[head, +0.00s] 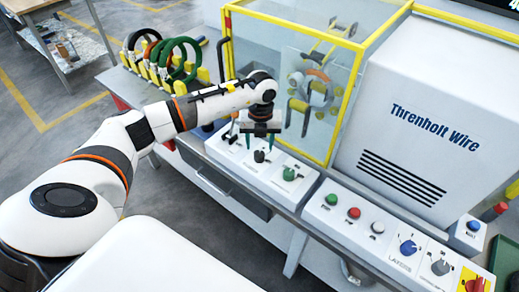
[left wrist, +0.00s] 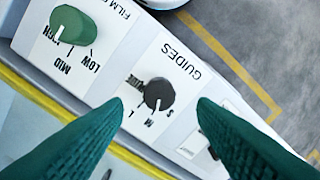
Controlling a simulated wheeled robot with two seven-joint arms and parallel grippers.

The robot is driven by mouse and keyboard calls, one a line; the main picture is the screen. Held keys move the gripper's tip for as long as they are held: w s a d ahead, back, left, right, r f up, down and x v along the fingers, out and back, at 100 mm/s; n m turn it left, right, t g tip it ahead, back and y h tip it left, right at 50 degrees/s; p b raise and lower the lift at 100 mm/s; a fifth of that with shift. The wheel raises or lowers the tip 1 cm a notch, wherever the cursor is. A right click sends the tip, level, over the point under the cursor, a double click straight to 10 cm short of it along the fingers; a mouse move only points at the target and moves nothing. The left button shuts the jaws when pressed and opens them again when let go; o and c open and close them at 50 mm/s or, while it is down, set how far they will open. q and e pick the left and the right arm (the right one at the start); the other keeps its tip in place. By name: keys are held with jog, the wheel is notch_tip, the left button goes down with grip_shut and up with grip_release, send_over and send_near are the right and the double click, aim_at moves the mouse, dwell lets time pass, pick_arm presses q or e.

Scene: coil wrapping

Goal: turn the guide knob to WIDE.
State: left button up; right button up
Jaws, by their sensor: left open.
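The black guide knob (head: 259,156) stands on the sloped white panel at the front of the machine. In the left wrist view the knob (left wrist: 159,94) sits on a plate marked GUIDES, with S, M, L and a longer, hard-to-read label around it. My right gripper is not in view.
A green film knob (head: 289,174) is beside the guide knob, and a black lever (head: 232,131) is on its other side. The yellow-framed clear enclosure (head: 345,105) rises close behind. A button panel (head: 370,232) lies to the right, and coils (head: 165,58) hang at the back left.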

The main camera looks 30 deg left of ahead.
aim_at(259, 153)
pick_arm(q)
jog(key=shift+f, duration=2.35)
jog(key=c, duration=1)
